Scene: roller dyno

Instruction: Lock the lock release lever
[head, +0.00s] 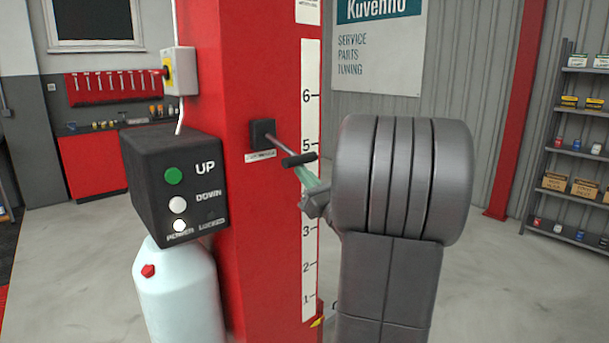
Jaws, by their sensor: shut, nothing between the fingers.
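The lock release lever is a thin rod with a black crosswise handle (299,159). It comes out of a small black mount (262,133) on the red post and slopes down to the right. A small white label sits under the mount, its text too small to read. My gripper (306,174) is shut and empty, its pale green fingers pointing up and left just below the handle. I cannot tell whether the fingertips touch the handle. My dark grey arm hides what lies behind and right of the gripper.
The red post (243,250) carries a white number scale (309,265). A black control box (172,180) with UP and DOWN buttons stands to the left, above a white tank (180,295). Shelves (571,150) stand far right. Open floor lies between.

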